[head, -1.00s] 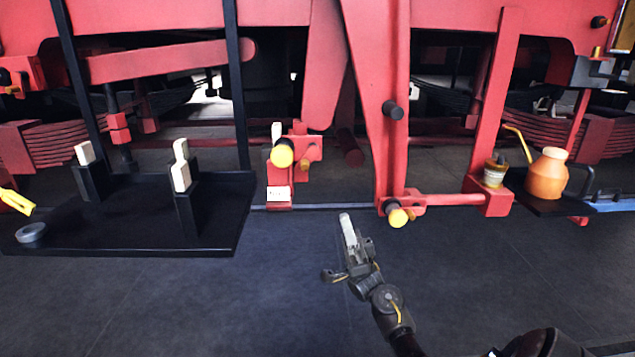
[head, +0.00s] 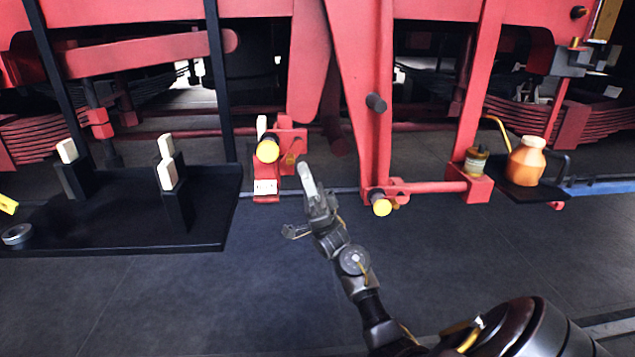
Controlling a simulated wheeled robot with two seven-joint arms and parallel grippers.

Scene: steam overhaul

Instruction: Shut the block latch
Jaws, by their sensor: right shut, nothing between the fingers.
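The block latch appears to be the small red assembly (head: 287,135) at the middle of the red underframe. It carries a yellow round knob (head: 267,150), a small white upright piece (head: 262,127) and a white label (head: 265,187) below. A small brownish lever (head: 292,155) shows on its right side, partly close to my gripper. Whether the latch is open or shut I cannot tell. My right gripper (head: 305,170) is shut and empty, just right of and below the assembly in the picture; whether it touches is unclear. My left gripper is not in view.
A black tray (head: 120,235) with posts and white blocks stands at left. A red upright (head: 358,100) and a second yellow-ended pin (head: 381,207) stand right of my gripper. An orange oil can (head: 526,162) and a small jar (head: 476,160) sit farther right. The dark floor in front is clear.

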